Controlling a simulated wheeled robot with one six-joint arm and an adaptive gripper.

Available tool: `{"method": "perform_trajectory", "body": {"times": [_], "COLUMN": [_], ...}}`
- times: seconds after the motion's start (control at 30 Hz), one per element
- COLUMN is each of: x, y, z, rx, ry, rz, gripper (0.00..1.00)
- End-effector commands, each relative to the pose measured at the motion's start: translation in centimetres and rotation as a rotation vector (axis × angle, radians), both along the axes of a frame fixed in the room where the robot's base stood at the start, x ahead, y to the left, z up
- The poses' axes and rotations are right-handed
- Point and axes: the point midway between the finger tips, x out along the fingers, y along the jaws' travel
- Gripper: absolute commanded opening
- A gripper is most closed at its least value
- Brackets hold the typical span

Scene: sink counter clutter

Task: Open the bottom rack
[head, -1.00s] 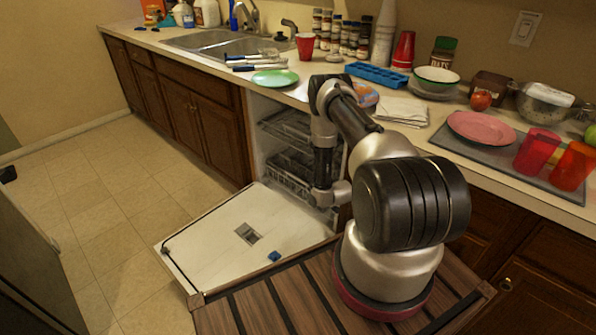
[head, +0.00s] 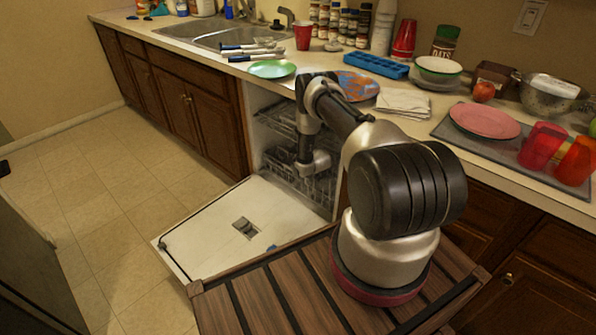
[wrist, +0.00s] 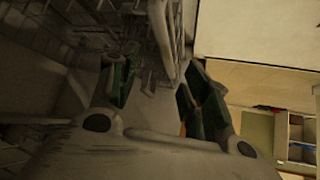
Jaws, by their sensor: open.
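The dishwasher stands open under the counter, its white door (head: 205,222) folded down flat. Inside it, the bottom rack (head: 322,192) is a grey wire basket, partly hidden by my arm. The upper rack (head: 275,120) shows above it. My arm reaches into the opening, with its wrist in front of the racks; the gripper fingers are hidden in the head view. In the wrist view my gripper (wrist: 155,92) is open, with dark fingers apart. Rack wires (wrist: 160,40) show ahead of and between the fingers; I cannot tell whether they touch.
The counter above holds a green plate (head: 272,69), a patterned plate (head: 358,86), folded napkins (head: 404,104) and a blue ice tray (head: 375,66). Dark wooden cabinets (head: 175,95) flank the dishwasher. The tiled floor (head: 100,215) to the left is clear.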

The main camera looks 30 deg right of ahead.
Motion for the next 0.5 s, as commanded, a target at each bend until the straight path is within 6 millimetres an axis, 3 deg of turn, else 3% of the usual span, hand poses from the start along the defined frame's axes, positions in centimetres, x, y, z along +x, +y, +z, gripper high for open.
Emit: {"method": "perform_trajectory", "body": {"times": [0.03, 0.2, 0.5], "x": [0.3, 1.8, 2.5], "y": [0.0, -0.1, -0.1], "z": [-1.2, -2.6, -3.2], "rx": [0.001, 0.001, 0.001], "ry": [0.006, 0.005, 0.006], "rz": [0.001, -0.001, -0.001], "gripper": [0.47, 0.47, 0.47]}}
